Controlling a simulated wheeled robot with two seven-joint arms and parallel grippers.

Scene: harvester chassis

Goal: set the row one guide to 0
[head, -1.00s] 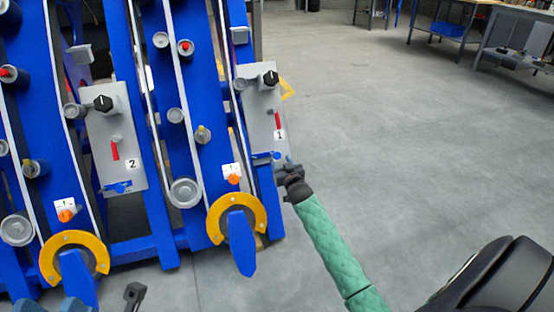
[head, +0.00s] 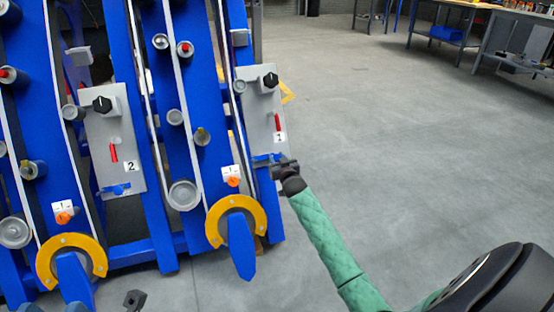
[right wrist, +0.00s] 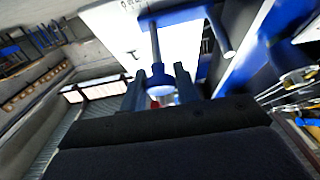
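The row one unit is the right-hand blue one, with a grey plate marked 1 (head: 260,110). The plate carries a black knob (head: 270,80), a red marker (head: 278,121) and a blue piece (head: 264,159) at its lower end. My right gripper (head: 283,164) is at that lower end. In the right wrist view, its fingers (right wrist: 160,78) stand apart on either side of a blue knob (right wrist: 158,82) with a metal rod; contact is unclear. Lower down are a white scale and orange pointer (head: 233,182). A bit of my left gripper (head: 135,299) shows at the bottom edge.
A second grey plate marked 2 (head: 113,150) stands to the left, with its own orange pointer (head: 64,218). Yellow arcs (head: 257,209) with blue pointed parts are below. The floor at right is clear up to the workbenches (head: 450,20).

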